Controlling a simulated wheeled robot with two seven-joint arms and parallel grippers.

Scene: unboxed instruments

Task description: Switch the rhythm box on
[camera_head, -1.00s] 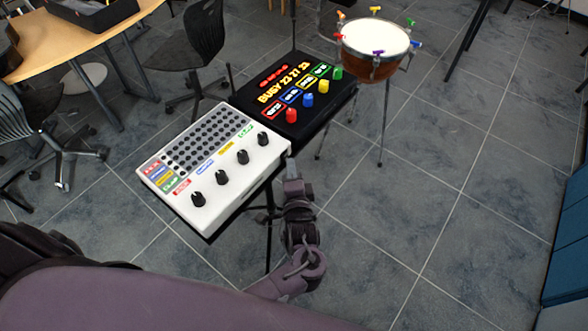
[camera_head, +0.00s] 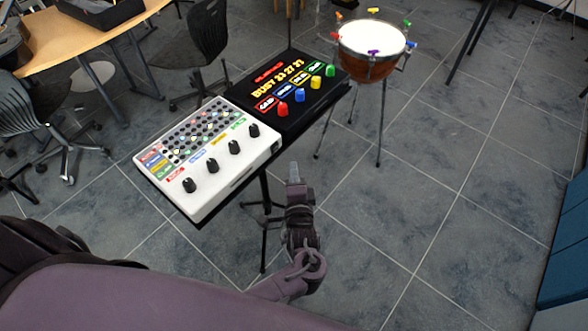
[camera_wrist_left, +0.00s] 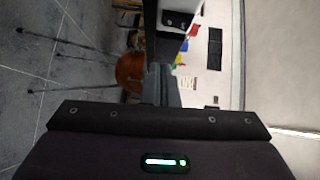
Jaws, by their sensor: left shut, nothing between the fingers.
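The white rhythm box (camera_head: 205,156) lies on a stand in the head view, with several black knobs along its front and a grid of buttons. Many of the grid's buttons glow in different colours. My right gripper is not seen.
A black device (camera_head: 288,90) with a lit display and coloured knobs sits behind the rhythm box. A drum (camera_head: 371,46) on legs stands to its right. Chairs (camera_head: 200,42) and a wooden table (camera_head: 88,37) are at the back left.

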